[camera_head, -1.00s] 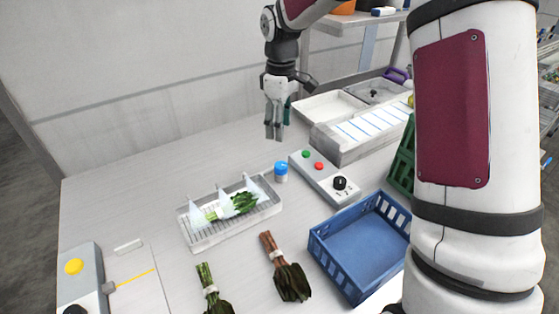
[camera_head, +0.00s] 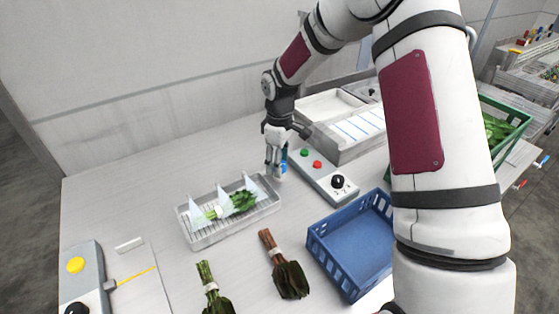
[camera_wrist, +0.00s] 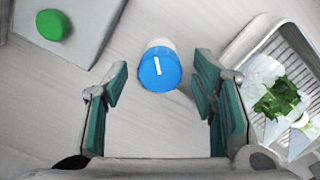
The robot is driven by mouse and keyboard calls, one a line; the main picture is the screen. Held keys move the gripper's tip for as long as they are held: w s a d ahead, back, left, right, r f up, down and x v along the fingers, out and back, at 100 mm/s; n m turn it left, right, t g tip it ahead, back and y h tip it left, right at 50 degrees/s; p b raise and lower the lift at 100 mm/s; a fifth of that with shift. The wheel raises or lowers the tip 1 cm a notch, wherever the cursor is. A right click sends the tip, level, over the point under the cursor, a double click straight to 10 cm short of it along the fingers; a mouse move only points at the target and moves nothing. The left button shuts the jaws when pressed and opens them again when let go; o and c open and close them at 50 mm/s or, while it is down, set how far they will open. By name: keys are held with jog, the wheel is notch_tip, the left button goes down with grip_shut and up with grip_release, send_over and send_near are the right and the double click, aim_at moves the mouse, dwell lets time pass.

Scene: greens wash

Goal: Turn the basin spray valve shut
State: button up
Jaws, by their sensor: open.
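The spray valve is a blue round knob (camera_wrist: 160,70) with a white line on top, on a pale base. It stands on the table between the spray tray and the control box. In the head view the blue knob (camera_head: 284,163) is partly hidden behind my gripper (camera_head: 275,170). In the wrist view my gripper (camera_wrist: 158,100) is open, with one finger on each side below the knob. The knob lies between and just beyond the fingertips, and nothing is held.
The control box (camera_head: 318,185) with green and red buttons and a black dial stands right. A blue crate (camera_head: 322,262) and two leafy bunches (camera_head: 289,279) (camera_head: 217,304) are in front.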

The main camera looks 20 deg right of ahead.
jog(key=shift+c, duration=0.6)
jog(key=c, duration=1)
jog(key=shift+c, duration=0.2)
jog(key=shift+m, duration=0.3)
jog(key=m+b, duration=0.1)
jog(key=m, duration=0.3)
jog(key=m+b, duration=0.1)
jog(key=m, duration=0.8)
jog(key=shift+m, duration=2.1)
